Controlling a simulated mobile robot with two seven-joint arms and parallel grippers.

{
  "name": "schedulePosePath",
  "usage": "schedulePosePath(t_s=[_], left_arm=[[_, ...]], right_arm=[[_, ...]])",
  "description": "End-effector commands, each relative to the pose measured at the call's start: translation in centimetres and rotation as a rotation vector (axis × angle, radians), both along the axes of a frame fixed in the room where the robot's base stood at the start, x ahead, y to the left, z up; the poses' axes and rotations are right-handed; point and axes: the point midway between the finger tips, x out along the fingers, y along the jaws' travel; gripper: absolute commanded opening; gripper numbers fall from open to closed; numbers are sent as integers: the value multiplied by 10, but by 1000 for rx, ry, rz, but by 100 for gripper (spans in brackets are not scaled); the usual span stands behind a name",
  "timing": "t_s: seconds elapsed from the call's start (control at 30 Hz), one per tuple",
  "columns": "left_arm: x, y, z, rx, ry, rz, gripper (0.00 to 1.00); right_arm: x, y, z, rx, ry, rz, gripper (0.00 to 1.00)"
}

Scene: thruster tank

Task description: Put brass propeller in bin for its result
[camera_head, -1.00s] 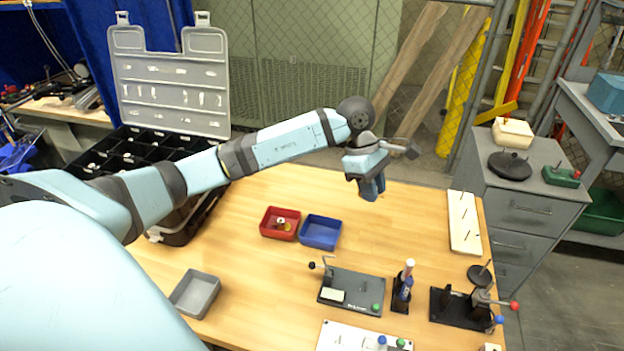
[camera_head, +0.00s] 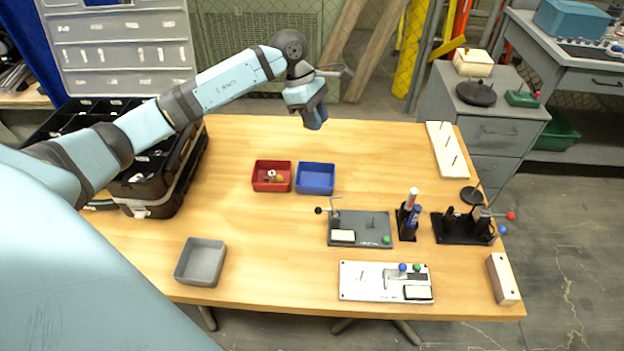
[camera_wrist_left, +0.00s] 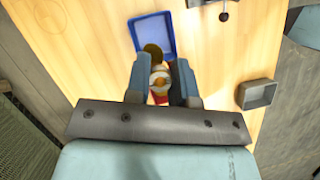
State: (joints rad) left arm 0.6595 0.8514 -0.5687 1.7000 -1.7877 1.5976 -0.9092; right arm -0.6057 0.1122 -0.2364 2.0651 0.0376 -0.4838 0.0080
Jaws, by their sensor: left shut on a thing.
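My left gripper (camera_head: 316,122) points down above the back of the table. In the left wrist view its fingers (camera_wrist_left: 162,65) are shut on a small gold round thing, which I take as the brass propeller (camera_wrist_left: 153,50). The propeller cannot be made out in the head view. The blue bin (camera_head: 315,190) is empty and stands right of the red bin (camera_head: 271,188). The red bin holds a few small white and yellowish parts. The blue bin also shows beyond the fingers in the left wrist view (camera_wrist_left: 152,22). My right gripper is not in view.
A grey bin (camera_head: 189,277) stands at the table's front left. A black case (camera_head: 150,200) with an open lid is on the left. Test fixtures (camera_head: 345,241), a pen holder (camera_head: 407,233) and a white plate (camera_head: 350,285) fill the right side. The table's middle left is clear.

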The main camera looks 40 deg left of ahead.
Motion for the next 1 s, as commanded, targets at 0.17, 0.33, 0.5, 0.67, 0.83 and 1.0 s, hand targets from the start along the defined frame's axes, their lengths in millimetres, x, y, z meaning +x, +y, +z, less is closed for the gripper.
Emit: schedulePosePath(t_s=[0.17,0.33,0.5,0.67,0.83,1.0], left_arm=[[-2,-1,-45,-2,8,0,0],[-1,-1,-91,-2,7,0,0],[-1,-1,-129,-3,5,1,0],[0,-1,-146,-1,2,0,0],[-1,-1,-159,-1,4,-1,0],[-1,-1,-185,-2,4,-1,0]], right_arm=[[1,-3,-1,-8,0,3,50],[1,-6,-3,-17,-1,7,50],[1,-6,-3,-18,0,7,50],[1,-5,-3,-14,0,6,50],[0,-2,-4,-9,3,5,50],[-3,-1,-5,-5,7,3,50]])
